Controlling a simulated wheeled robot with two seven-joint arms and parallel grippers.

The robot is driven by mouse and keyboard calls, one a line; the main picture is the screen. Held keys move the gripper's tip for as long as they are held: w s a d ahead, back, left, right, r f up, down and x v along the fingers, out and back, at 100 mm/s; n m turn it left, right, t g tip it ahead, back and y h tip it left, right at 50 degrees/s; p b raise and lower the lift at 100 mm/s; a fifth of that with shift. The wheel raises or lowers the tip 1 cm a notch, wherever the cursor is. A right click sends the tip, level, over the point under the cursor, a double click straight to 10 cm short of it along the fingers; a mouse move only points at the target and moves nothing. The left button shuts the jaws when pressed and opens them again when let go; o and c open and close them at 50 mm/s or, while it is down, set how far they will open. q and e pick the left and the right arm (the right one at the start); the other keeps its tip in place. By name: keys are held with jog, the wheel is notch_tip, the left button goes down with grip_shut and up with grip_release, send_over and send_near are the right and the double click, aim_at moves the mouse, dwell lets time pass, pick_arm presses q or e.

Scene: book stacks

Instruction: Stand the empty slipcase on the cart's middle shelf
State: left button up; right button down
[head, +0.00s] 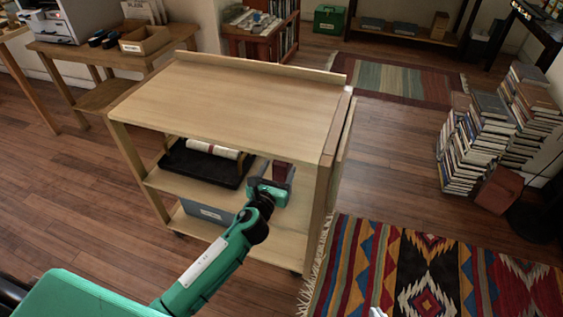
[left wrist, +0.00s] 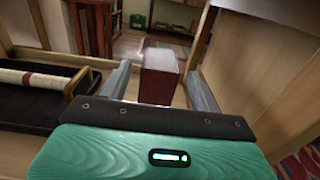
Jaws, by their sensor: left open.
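The dark red slipcase (left wrist: 158,84) stands upright on the cart's middle shelf (head: 185,183), near its right end. It also shows in the head view (head: 281,171), partly hidden by my gripper. My left gripper (head: 274,181) reaches into the cart from the front. Its two grey fingers are open on either side of the slipcase, with gaps visible in the left wrist view. Whether the slipcase is empty cannot be seen. Only a small pale tip, seemingly of my right gripper (head: 378,312), shows at the bottom edge.
A black tray (head: 180,166) with a cream-and-red roll and brass handles sits left on the same shelf. The cart's top (head: 225,95) is bare and overhangs the arm. A blue-grey bin (head: 208,213) sits below. Book stacks (head: 490,130) stand at right.

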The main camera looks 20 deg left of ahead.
pick_arm(q)
jog(key=s+d+f+n+g+h, duration=0.1)
jog(key=s+n+g, duration=0.3)
jog(key=s+n, duration=1.1)
jog(key=s+d+f+n+g+h, duration=0.2)
jog(key=s+d+f+n+g, duration=0.1)
jog(key=s+n, duration=1.2)
jog(key=d+n+g, duration=0.1)
jog(key=n+g, duration=0.1)
jog(key=n, duration=0.1)
jog(key=shift+s+f+n, duration=0.3)
jog(key=shift+f, duration=0.1)
pick_arm(e)
jog(key=shift+s+d+g, duration=0.2)
jog(key=shift+d+g, duration=0.1)
jog(key=shift+d, duration=0.1)
jog(key=shift+f, duration=0.1)
